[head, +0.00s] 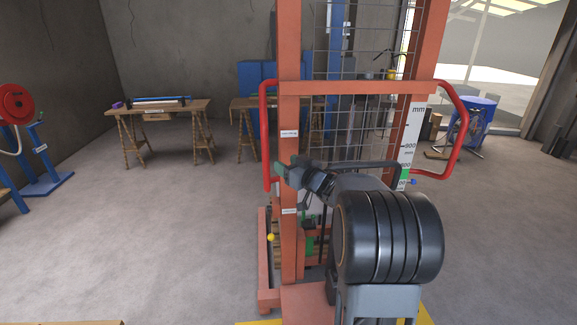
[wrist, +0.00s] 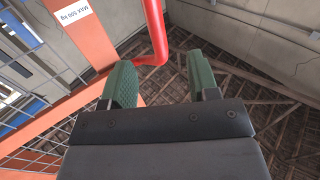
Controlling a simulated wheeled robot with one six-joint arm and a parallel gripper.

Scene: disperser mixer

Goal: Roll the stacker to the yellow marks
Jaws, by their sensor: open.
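The stacker (head: 290,110) stands upright in front of me, with an orange-red mast, wire mesh and a red tube handle on each side. My gripper (head: 290,174) is at the lower part of its left handle (head: 264,130), partly hidden by the arm in the head view. In the wrist view my gripper (wrist: 160,80) has its two green fingers apart, and the red handle tube (wrist: 155,25) shows between and beyond the tips. I cannot tell whether the fingers touch it. Yellow strips (head: 428,314) show on the floor at the bottom edge, partly hidden by my arm.
A wooden trestle table (head: 160,108) stands at the back left, with another behind the stacker. A blue stand with a red reel (head: 15,103) is at the far left. A blue drum (head: 478,115) stands at the right. Open concrete floor (head: 150,230) lies left of the stacker.

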